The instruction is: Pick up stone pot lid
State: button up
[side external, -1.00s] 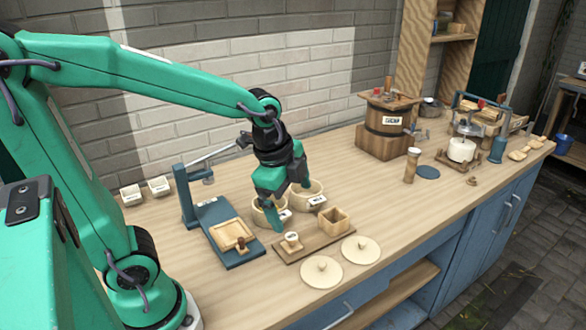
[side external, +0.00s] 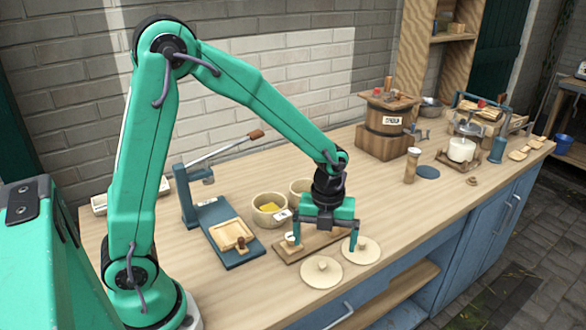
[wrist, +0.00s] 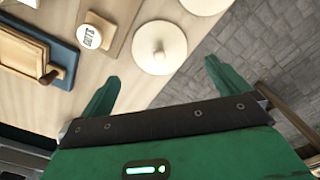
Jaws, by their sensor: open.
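Two pale round lids with small knobs lie flat near the front edge of the counter, a left lid (side external: 321,273) and a right lid (side external: 368,250). I cannot tell which is the stone pot lid. My gripper (side external: 326,245) points down above the small wooden board, with its fingers wide apart and nothing between them. Its right finger overlaps the right lid in the side view. In the wrist view, one whole lid (wrist: 159,47) shows just beyond the fingertips of my gripper (wrist: 161,71), and a second lid (wrist: 206,3) is cut off at the top.
A wooden board (side external: 285,254) with a small labelled cup (side external: 293,241) lies beside the lids. Two pale pots, one with yellow contents (side external: 269,209), stand behind. A blue lever press (side external: 231,246) is at left. The counter's front edge is close to the lids.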

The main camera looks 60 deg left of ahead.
aim_at(322, 263)
jog(key=shift+f, duration=0.25)
jog(key=shift+f, duration=1.2)
jog(key=shift+f, duration=0.1)
jog(key=shift+s+f, duration=0.15)
jog(key=shift+f, duration=2.3)
jog(key=c, duration=0.7)
jog(key=shift+c, duration=0.2)
jog(key=shift+r, duration=0.1)
